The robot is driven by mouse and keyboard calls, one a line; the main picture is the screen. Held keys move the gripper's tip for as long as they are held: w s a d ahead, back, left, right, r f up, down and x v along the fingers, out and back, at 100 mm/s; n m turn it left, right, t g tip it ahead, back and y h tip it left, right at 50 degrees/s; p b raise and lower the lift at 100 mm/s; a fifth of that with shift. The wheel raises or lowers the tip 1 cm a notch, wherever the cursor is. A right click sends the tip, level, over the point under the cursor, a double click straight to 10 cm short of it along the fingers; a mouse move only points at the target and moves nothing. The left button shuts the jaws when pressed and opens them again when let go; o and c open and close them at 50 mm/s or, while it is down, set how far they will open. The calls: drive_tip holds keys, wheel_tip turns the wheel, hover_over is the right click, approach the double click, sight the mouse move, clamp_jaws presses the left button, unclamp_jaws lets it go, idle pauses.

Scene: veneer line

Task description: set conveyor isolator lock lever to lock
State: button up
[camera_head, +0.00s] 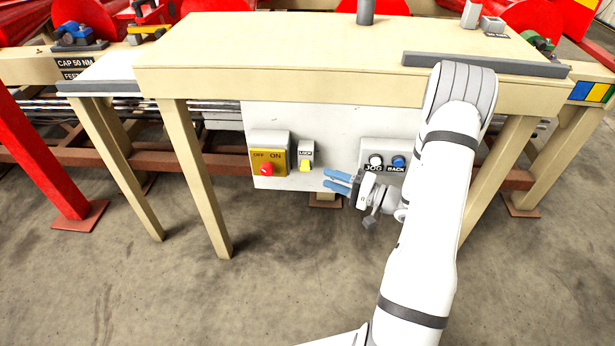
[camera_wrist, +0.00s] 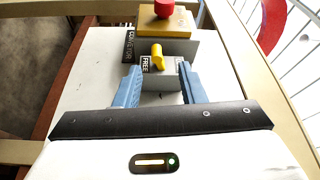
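The isolator lock lever is a small yellow lever (camera_head: 305,166) on a narrow grey housing on the white panel below the bench. A LOCK label (camera_head: 306,153) shows above it, and the lever sits at the lower part. In the wrist view the yellow lever (camera_wrist: 157,52) stands beside a FREE label (camera_wrist: 146,64); another label at its right is too small to read. My gripper (camera_head: 337,181) is to the right of the lever, apart from it. Its blue fingers are open and empty; in the wrist view the gripper (camera_wrist: 159,74) points toward the lever housing.
A yellow OFF/ON box with a red knob (camera_head: 267,169) is just left of the lever. A box with JOG and BACK buttons (camera_head: 377,160) is to the right, close to my gripper. The bench top (camera_head: 290,55) overhangs the panel (camera_head: 335,125). The floor in front is clear.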

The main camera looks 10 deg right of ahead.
sight(310, 168)
drive_tip(key=shift+t, duration=0.3)
drive_tip(key=x, duration=0.7)
drive_tip(key=shift+w+f, duration=0.3)
drive_tip(key=shift+w, duration=0.15)
drive_tip(key=shift+c, duration=0.5)
